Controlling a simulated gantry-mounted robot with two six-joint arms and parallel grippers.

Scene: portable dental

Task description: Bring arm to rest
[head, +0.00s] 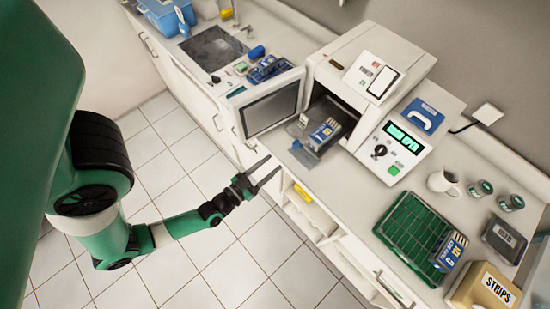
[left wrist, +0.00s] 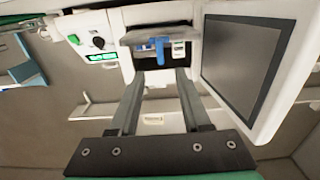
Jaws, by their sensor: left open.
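My left gripper (head: 272,165) is open and empty, held over the floor just in front of the counter edge, below the sterilizer's open door (head: 270,109). In the left wrist view its two fingers (left wrist: 160,75) stand apart, pointing at the sterilizer chamber. The white sterilizer (head: 355,65) has its door swung open to the left. A dark tray (head: 303,133) with a blue-labelled pouch (head: 326,132) sticks out of the chamber. In the left wrist view, a blue item (left wrist: 160,50) shows in the chamber mouth between the fingertips. My right gripper is not in view.
A green wire rack (head: 409,230) with a blue pouch (head: 450,250) leaning at its edge is on the right counter. A STRIPS box (head: 484,287), white mug (head: 443,183) and small jars stand nearby. A sink (head: 212,48) is at the back left. The tiled floor (head: 190,270) is clear.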

